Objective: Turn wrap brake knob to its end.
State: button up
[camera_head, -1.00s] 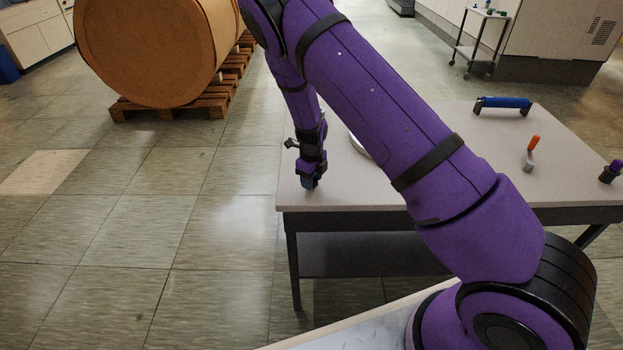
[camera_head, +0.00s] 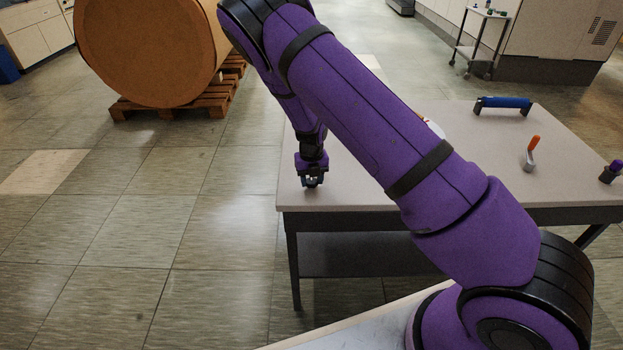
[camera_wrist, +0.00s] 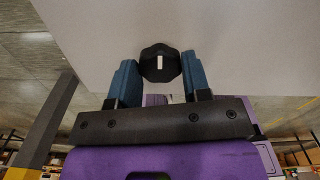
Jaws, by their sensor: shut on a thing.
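The wrap brake knob (camera_wrist: 160,66) is black and faceted, with a short white mark on its face. In the wrist view it stands on the pale table top between the two blue fingers of my gripper (camera_wrist: 160,75). The fingers are closed on its two sides, and the white mark runs roughly up and down in that view.
On the table are a blue bar handle (camera_head: 503,103), an orange-handled lever (camera_head: 531,151) and a dark post with a purple top (camera_head: 611,172). A pale thing with red is partly hidden behind my arm. A large brown roll (camera_head: 150,45) stands on a pallet (camera_head: 175,110).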

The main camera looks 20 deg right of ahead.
aim_at(312, 181)
jog(key=shift+m, duration=0.3)
jog(key=o, duration=0.9)
jog(key=shift+o, duration=0.2)
notch_tip(312, 181, up, 11)
jog(key=shift+f, duration=0.1)
dwell(0.3)
